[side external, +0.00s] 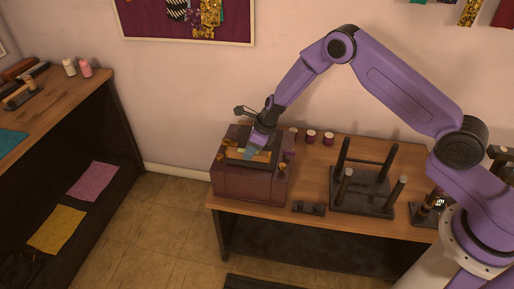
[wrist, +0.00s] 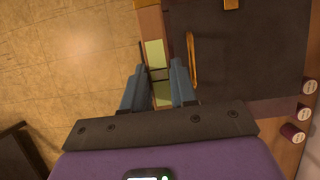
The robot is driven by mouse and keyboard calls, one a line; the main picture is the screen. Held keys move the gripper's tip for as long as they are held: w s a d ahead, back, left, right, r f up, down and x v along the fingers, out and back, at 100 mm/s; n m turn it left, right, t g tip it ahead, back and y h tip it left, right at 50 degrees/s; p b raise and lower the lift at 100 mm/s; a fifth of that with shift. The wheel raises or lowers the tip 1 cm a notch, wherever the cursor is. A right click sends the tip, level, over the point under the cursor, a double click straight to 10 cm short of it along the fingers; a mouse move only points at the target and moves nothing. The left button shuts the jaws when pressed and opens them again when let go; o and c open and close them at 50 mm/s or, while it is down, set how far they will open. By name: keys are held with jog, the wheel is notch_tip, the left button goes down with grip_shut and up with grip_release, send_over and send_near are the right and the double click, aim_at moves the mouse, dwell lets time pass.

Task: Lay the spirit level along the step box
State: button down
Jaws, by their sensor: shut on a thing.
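The step box (side external: 232,184) is a maroon box with a dark top, standing at the left end of the wooden table. Its dark top (wrist: 245,55) fills the upper right of the wrist view. My gripper (side external: 249,155) is low over the top of the box. In the wrist view my gripper (wrist: 160,80) is shut on the spirit level (wrist: 155,52), a narrow bar with pale yellow-green parts. The level runs lengthwise beside the dark top's left edge. Whether it touches the box is unclear, and the fingers hide part of it.
A brass handle (wrist: 193,60) lies close right of the fingers. Several small dark red cups (side external: 311,136) stand behind the box. A dark rack with upright posts (side external: 362,190) and a small dark block (side external: 309,208) stand to the right. Floor (side external: 165,220) is open left of the table.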

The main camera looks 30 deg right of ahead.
jog(key=shift+w, duration=0.1)
dwell(0.4)
send_over(251, 172)
jog(key=shift+a+f, duration=0.15)
jog(key=shift+f, duration=2.1)
jog(key=shift+f, duration=0.45)
jog(key=shift+f, duration=0.6)
jog(key=c, duration=0.8)
grip_release()
jog(key=shift+r, duration=3.45)
